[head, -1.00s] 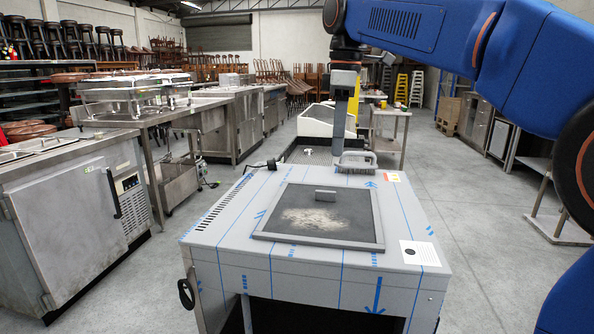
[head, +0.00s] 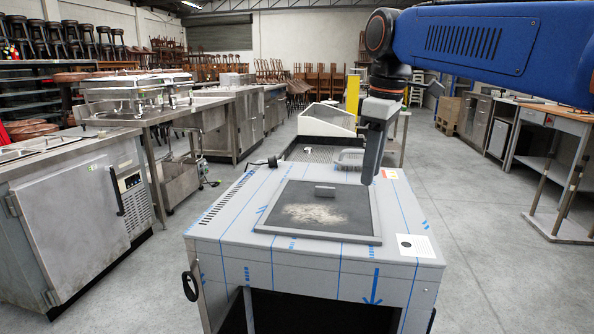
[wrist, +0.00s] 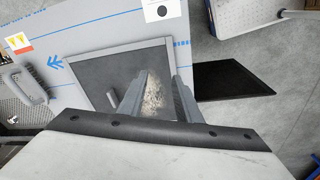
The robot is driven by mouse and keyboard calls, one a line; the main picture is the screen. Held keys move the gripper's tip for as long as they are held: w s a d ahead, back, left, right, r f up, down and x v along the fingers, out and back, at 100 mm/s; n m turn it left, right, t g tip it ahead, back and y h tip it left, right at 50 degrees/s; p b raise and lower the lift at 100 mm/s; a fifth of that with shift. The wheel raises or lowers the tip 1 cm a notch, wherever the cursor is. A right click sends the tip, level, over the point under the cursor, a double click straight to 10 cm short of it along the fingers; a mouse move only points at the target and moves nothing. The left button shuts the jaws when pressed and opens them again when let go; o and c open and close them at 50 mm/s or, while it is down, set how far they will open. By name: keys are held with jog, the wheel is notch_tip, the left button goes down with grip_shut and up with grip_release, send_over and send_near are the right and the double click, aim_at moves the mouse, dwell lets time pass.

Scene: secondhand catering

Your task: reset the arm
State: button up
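My gripper (head: 370,180) hangs above the right back part of a steel counter unit (head: 215,225), at the end of my blue arm. In the wrist view my gripper (wrist: 162,78) has its two fingers apart, with nothing between them. Behind the gap lies a dark framed panel (head: 350,196) with a pale crumbly patch (head: 312,213) and a small block-like handle. It also shows in the wrist view (wrist: 100,68). A grey brush-like object with a handle (head: 350,158) lies at the unit's back edge, partly behind my gripper in the head view; it also shows in the wrist view (wrist: 32,84).
A steel cabinet (head: 75,215) and a long steel table (head: 150,113) stand on the left. A wooden-topped table (head: 560,122) stands on the right. A yellow post (head: 353,93) rises behind. Grey floor (head: 480,215) is open right of the unit.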

jog(key=s+d+f+m+t, duration=0.1)
jog(key=s+d+f+m, duration=0.5)
jog(key=s+f, duration=0.4)
jog(key=s+d+f+m+t, duration=0.2)
jog(key=s+d+f+m, duration=0.4)
jog(key=s+f, duration=0.5)
notch_tip(320, 180, down, 6)
jog(key=shift+s+d+f+t+h, duration=0.1)
jog(key=shift+s+d+t+h, duration=0.2)
jog(key=shift+d, duration=0.35)
